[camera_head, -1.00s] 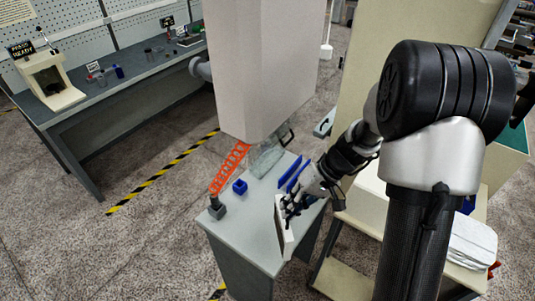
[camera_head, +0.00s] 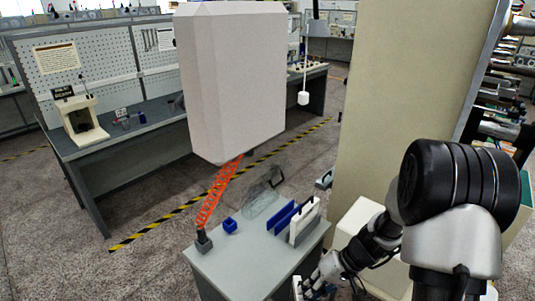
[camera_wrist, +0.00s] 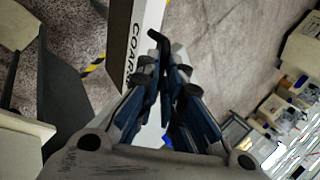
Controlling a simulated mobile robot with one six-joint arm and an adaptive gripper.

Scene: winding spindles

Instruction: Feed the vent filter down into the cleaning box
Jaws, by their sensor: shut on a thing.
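My gripper (camera_head: 322,284) is at the bottom of the head view, beside the near right end of the grey table. In the wrist view my gripper (camera_wrist: 163,95) is shut on the dark handle of a white panel, the vent filter (camera_wrist: 149,42), with black lettering starting "COAR". In the head view only a small part of the held filter (camera_head: 297,288) shows at the lower edge. Another white panel with a black handle (camera_head: 304,222) stands upright on the table beside blue plates (camera_head: 281,217). I cannot tell for certain which object is the cleaning box.
The grey table (camera_head: 235,272) carries a clear object with a dark handle (camera_head: 262,200), a small blue block (camera_head: 230,225) and an orange lattice (camera_head: 218,192). A large white housing (camera_head: 230,85) hangs above. A pale box (camera_head: 358,222) stands right of the table.

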